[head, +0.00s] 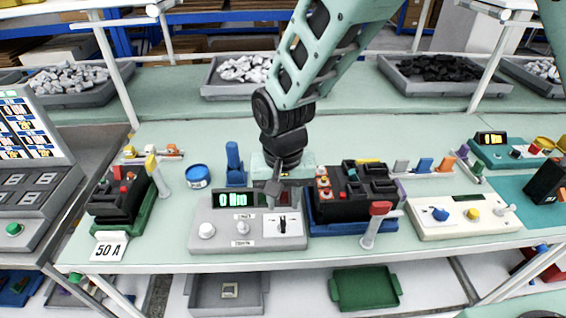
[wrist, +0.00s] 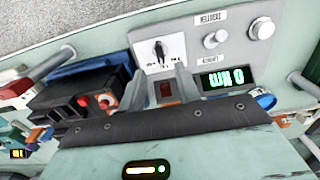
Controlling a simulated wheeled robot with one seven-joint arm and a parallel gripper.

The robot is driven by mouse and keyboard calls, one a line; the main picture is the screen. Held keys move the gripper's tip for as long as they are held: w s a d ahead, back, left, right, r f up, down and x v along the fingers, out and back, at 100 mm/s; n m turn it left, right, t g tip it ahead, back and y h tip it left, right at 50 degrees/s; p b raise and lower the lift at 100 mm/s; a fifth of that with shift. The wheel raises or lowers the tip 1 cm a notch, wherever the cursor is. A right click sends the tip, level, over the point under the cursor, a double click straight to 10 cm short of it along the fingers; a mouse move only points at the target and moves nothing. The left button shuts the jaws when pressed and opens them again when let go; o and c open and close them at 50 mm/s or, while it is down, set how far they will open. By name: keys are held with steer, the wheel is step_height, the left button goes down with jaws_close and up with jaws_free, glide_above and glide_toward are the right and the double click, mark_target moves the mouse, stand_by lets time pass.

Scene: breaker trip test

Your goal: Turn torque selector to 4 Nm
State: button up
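The torque selector (head: 283,224) is a small black knob on a white plate at the right end of a grey control box (head: 225,231). It also shows in the wrist view (wrist: 159,51), where the box appears upside down. Its pointer stands roughly upright; the scale marks are too small to read. The box's green display (head: 236,199) appears to read 0 Nm. My gripper (head: 274,192) is just behind and above the selector, pointing down. In the wrist view my gripper (wrist: 161,76) has its two fingers apart, with nothing between them, short of the knob.
Two white round knobs (head: 207,231) sit on the box's left part. A black breaker in a blue holder (head: 350,215) and a red-topped lever (head: 376,222) stand close on the right. A blue clamp-like piece (head: 235,165) and blue tape roll (head: 198,176) stand behind.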

mark_target(283, 221)
step_height(283, 221, up, 11)
steer(key=shift+b, duration=0.4)
steer(key=s+d+n, duration=0.4)
steer(key=s+d, duration=0.1)
steer(key=s, duration=0.4)
steer(key=s+d+f+n, duration=0.1)
steer(key=s+d+n, duration=0.3)
steer(key=s, duration=0.5)
steer(key=shift+d+f+y, duration=0.2)
steer(key=shift+d+y, duration=0.1)
steer(key=shift+d, duration=0.35)
steer(key=shift+d, duration=0.1)
